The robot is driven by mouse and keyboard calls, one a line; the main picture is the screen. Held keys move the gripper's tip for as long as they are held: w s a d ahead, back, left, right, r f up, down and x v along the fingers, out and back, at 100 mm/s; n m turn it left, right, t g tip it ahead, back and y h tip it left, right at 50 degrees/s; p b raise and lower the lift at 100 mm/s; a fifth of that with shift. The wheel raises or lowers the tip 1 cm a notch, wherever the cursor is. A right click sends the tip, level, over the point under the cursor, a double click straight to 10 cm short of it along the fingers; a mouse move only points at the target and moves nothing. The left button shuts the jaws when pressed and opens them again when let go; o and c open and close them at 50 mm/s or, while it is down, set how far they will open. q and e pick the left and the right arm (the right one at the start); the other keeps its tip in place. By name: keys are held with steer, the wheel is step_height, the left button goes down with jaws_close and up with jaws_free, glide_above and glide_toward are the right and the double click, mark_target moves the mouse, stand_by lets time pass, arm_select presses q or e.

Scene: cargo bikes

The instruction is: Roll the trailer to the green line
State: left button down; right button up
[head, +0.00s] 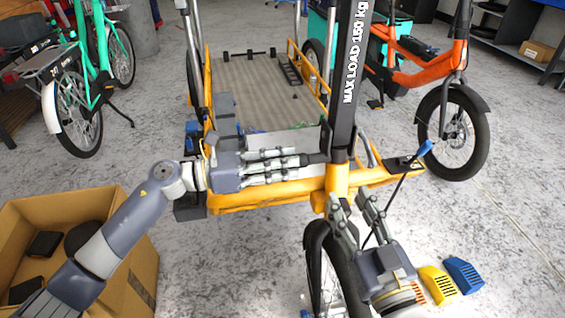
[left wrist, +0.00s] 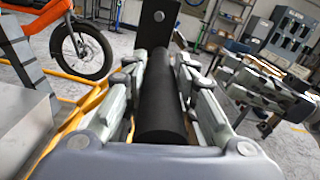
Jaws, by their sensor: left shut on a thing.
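The trailer is a yellow-framed flatbed (head: 262,197) with a grey-brown deck, standing ahead of me. A dark upright post marked "MAX LOAD 150 kg" (head: 347,90) rises at its near end. My left gripper (head: 298,160) is shut around a black round bar (head: 318,158) beside the post. The left wrist view shows this black bar (left wrist: 160,105) between the fingers. My right gripper (head: 358,203) is low in front of the yellow post base, with its fingers apart and no object seen between them. It also shows in the left wrist view (left wrist: 262,90). I see no green line.
A black tyre (head: 318,265) is below the post, beside my right gripper. A cardboard box (head: 140,262) stands at the lower left. Yellow (head: 438,286) and blue (head: 464,276) blocks lie at lower right. A teal bike (head: 85,90) and an orange bike (head: 430,70) flank the trailer.

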arm_select(q)
steer(key=shift+r, duration=0.2)
steer(key=c, duration=1.6)
jaws_free()
steer(key=shift+c, duration=0.2)
steer(key=o, duration=0.3)
steer(key=shift+w+f, duration=0.1)
steer(key=shift+o, duration=0.2)
steer(key=shift+a+f, duration=0.1)
steer(key=shift+a, duration=0.25)
steer(key=s+a, duration=0.2)
steer(key=a, duration=0.9)
steer(key=shift+s, duration=0.25)
